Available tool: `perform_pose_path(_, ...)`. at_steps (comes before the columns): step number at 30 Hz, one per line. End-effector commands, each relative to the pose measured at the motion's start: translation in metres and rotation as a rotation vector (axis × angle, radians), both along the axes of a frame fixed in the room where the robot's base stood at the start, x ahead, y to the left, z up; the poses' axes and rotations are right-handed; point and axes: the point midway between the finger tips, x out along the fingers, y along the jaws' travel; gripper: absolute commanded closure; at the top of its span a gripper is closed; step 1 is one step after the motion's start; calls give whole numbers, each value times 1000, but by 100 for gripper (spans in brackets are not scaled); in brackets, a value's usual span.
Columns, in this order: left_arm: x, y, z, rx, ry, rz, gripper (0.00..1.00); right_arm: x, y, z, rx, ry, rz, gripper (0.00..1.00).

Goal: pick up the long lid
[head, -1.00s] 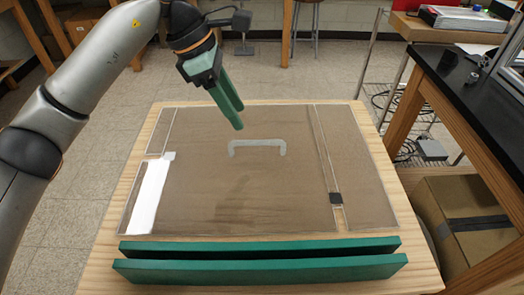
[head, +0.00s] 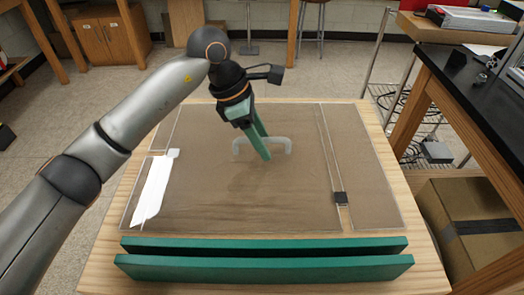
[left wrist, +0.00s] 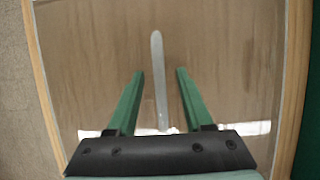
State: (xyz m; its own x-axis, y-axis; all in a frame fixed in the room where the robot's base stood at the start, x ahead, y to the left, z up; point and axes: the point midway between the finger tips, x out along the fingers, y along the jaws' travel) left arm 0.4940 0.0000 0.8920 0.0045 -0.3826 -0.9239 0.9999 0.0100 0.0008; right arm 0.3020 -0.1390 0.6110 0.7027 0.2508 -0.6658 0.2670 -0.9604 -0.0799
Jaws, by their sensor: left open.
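The long lid appears to be the large brownish see-through panel (head: 240,205) lying flat on the wooden table, with a pale grey bridge-shaped handle (head: 281,144) near its middle. My left gripper (head: 263,156) is open and points down at the handle, its green fingers covering part of it in the head view. In the left wrist view the same panel (left wrist: 85,55) fills most of the picture. There the handle (left wrist: 158,75) runs lengthwise between the two spread fingers (left wrist: 160,71), with a gap on each side. Their height over it is hard to judge. My right gripper is out of view.
Two long green bars (head: 265,265) lie along the front of the wooden table (head: 425,270). A black-topped bench (head: 475,110) stands at the right.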

Motion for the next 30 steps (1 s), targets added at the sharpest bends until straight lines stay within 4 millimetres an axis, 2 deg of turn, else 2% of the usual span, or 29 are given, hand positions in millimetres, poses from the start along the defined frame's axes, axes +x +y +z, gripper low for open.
perform_pose_path(2, 0, 0, 0, 0, 0, 0, 51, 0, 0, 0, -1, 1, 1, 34)
perform_pose_path(15, 0, 0, 1, 0, 1, 0, 100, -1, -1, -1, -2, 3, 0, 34)
perform_pose_path(30, 0, 0, 1, 0, 0, 0, 100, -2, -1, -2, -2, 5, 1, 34)
